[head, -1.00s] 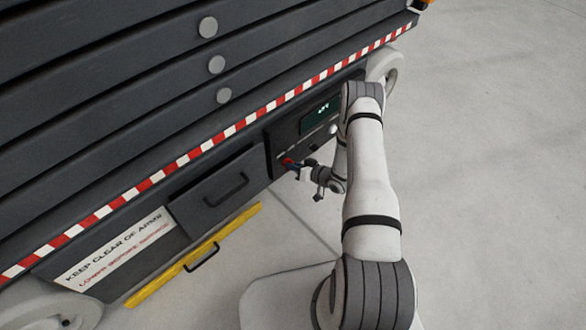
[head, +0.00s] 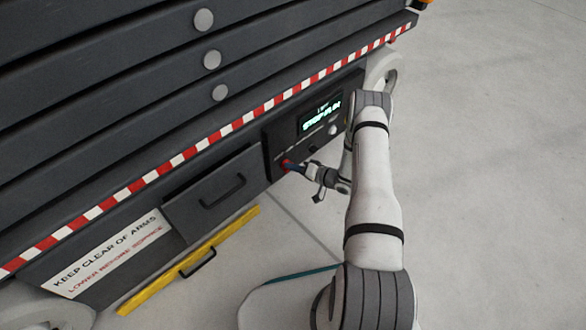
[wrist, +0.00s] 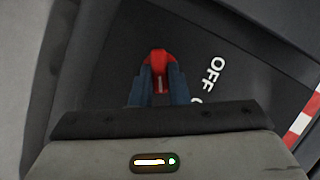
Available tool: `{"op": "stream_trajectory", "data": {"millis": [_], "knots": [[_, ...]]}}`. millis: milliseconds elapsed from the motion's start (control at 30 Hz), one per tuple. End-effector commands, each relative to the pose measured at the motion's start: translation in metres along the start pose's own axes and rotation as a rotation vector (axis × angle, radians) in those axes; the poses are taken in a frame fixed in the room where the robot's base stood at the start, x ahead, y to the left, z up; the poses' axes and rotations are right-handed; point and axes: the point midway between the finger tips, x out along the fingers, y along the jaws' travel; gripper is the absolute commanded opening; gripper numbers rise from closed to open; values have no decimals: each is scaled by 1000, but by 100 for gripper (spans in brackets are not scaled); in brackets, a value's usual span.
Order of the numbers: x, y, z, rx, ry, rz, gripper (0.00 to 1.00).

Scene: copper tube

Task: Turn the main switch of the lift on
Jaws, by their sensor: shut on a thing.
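The red main switch (wrist: 158,58) sits on the dark control panel of the lift, beside the white word OFF in the wrist view. My gripper (wrist: 159,80) is shut on the switch, with one blue finger on each side of it. In the head view my gripper (head: 292,167) is at the left part of the panel (head: 275,147), and only a bit of the red switch (head: 286,163) shows there. The panel's display (head: 320,114) is lit with bright green text, too small to read. Part of the lettering by the switch is hidden.
A drawer with a handle (head: 223,191) is left of the panel. A yellow bar (head: 165,285) runs low along the lift's base, near a warning sign (head: 108,254). A pale wheel (head: 380,72) stands beyond the panel. The floor at right is clear.

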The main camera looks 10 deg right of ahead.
Motion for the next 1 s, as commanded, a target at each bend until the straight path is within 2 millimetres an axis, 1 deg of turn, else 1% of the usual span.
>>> {"op": "stream_trajectory", "data": {"millis": [367, 400, 633, 667, 867, 933, 1000], "knots": [[0, 0, -1, 6, 3, -1, 0], [0, 0, -1, 6, 3, -1, 16], [0, 0, -1, 5, 2, -1, 35], [0, 0, -1, 5, 2, -1, 36], [-1, 0, 0, 5, 1, -1, 36], [-4, 0, -1, 5, 2, 0, 36], [-11, 0, -2, 6, 3, 1, 36]]}}
